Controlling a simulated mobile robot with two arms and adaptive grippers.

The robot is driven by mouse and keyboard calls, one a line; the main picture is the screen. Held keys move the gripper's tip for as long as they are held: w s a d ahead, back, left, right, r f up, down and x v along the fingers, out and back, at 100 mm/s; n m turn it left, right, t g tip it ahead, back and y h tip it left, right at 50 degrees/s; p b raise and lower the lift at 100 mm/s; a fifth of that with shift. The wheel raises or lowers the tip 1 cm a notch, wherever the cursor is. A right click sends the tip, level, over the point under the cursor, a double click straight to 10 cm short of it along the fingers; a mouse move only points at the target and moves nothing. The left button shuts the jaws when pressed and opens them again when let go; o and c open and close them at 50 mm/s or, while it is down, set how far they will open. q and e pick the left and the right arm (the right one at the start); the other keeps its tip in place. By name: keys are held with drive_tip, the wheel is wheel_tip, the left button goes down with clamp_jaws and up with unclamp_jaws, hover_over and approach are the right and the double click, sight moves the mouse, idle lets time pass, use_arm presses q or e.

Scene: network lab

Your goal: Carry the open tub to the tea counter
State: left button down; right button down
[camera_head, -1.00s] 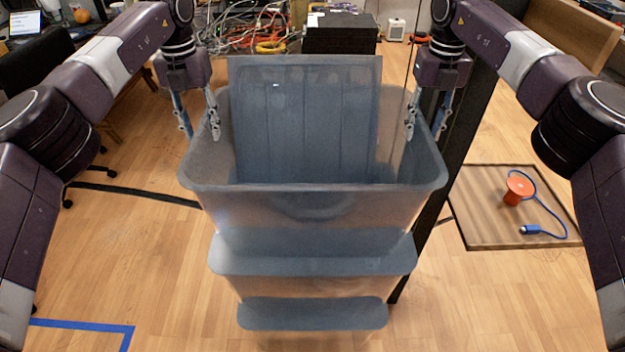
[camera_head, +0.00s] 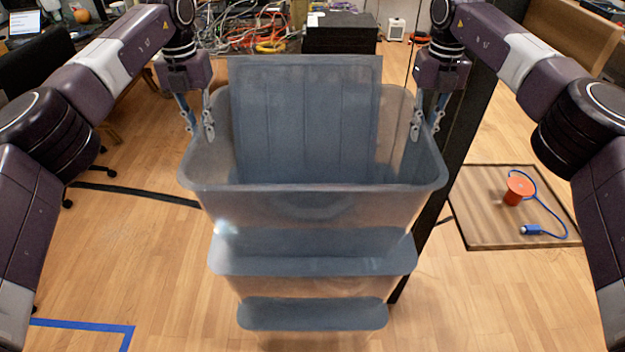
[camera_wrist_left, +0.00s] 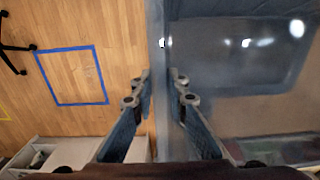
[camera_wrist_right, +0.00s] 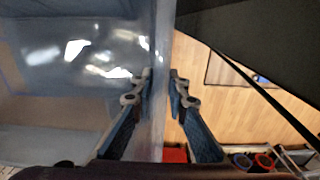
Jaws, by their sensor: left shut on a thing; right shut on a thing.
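The open tub (camera_head: 315,205) is a translucent grey-blue bin in the middle of the head view, with its open top toward me. A stack of similar tub shapes shows below its rim. My left gripper (camera_head: 198,125) is shut on the tub's left wall, one finger inside and one outside. My right gripper (camera_head: 427,125) is shut on the right wall in the same way. The left wrist view shows the wall (camera_wrist_left: 158,60) between the left fingers, and the right wrist view shows the wall (camera_wrist_right: 160,60) between the right fingers. No tea counter can be made out.
A dark post (camera_head: 460,135) stands close to the tub's right side. A mat (camera_head: 480,235) with an orange spool (camera_head: 519,188) and blue cable lies on the floor at right. Tangled cables (camera_head: 245,30) and a black stack (camera_head: 340,33) are at the back. Floor at left is mostly clear.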

use_arm(q)
drive_tip(key=shift+r, duration=0.1)
use_arm(e)
drive_tip(key=shift+r, duration=0.15)
use_arm(q)
drive_tip(key=shift+w, duration=0.15)
use_arm(e)
drive_tip(key=shift+w, duration=0.15)
